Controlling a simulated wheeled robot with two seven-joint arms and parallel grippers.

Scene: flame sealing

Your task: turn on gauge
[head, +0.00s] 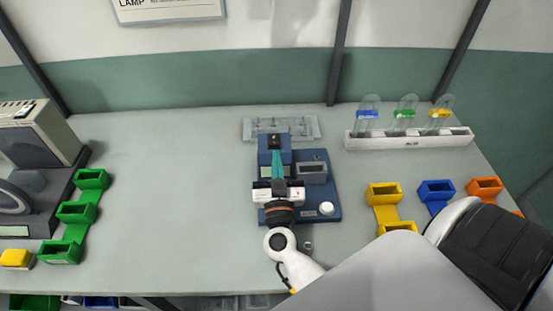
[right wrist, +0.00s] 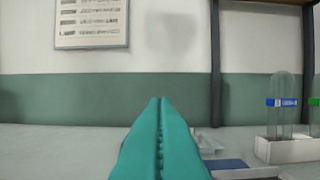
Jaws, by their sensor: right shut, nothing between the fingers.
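A blue device (head: 331,190), which looks like the gauge, stands mid-table. It has a raised blue block with a dark square top (head: 275,142) at its back left, a small grey display box (head: 312,173) and a white knob (head: 326,208) at its front right. My right gripper (head: 277,153), with teal fingers, is shut and empty over the device's left part, its tips near the dark square. I cannot tell whether they touch it. In the right wrist view the shut fingers (right wrist: 160,102) point at the wall and hide most of the device. My left gripper is not in view.
A clear tray (head: 305,129) lies behind the device. A white rack (head: 410,140) with capped tubes stands at the back right. Yellow (head: 383,193), blue (head: 436,190) and orange (head: 484,187) bins sit at right, green bins (head: 76,212) and a grey machine (head: 38,135) at left. The table left of the device is clear.

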